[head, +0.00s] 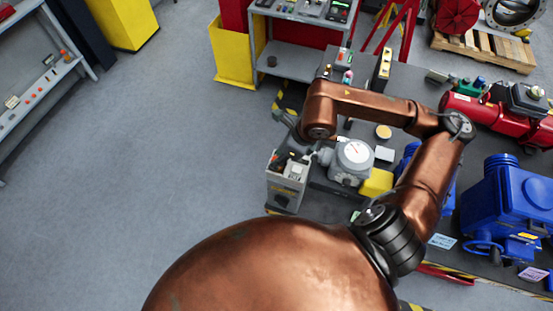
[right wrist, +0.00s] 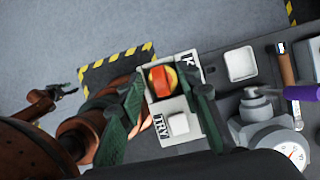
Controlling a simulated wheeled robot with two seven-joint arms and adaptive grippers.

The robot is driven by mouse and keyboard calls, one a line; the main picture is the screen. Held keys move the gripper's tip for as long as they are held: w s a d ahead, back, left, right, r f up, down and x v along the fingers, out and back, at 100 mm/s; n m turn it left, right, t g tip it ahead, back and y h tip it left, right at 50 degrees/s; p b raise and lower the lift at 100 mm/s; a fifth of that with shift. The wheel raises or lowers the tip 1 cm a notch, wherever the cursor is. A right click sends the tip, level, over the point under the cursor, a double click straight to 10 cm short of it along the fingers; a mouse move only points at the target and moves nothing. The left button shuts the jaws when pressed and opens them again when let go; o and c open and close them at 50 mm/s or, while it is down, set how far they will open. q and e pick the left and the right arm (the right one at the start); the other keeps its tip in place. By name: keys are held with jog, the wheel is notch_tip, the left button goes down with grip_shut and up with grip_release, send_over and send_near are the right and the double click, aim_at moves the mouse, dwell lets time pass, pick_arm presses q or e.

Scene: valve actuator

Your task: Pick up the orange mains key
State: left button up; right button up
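The orange mains key (right wrist: 161,80) sits on a yellow surround on top of a small grey box (right wrist: 186,104), in the right wrist view. My right gripper (right wrist: 165,80) is open, with one dark green finger on each side of the key. I see no clear contact between the fingers and the key. In the head view the box (head: 284,192) stands below the end of my right arm, and the key itself cannot be made out. My left gripper (right wrist: 64,91) appears small at the left of the right wrist view, empty, its fingers apart.
A grey round gauge (head: 354,158) stands just right of the box. A hammer (right wrist: 286,70) and a white square part (right wrist: 240,64) lie beside the box. Blue machinery (head: 507,205) and a red cylinder (head: 475,111) fill the right side. The floor at left is clear.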

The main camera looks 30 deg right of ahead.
jog(key=shift+w+a+f, duration=0.1)
jog(key=shift+a+f, duration=0.05)
jog(key=shift+f, duration=0.4)
grip_shut()
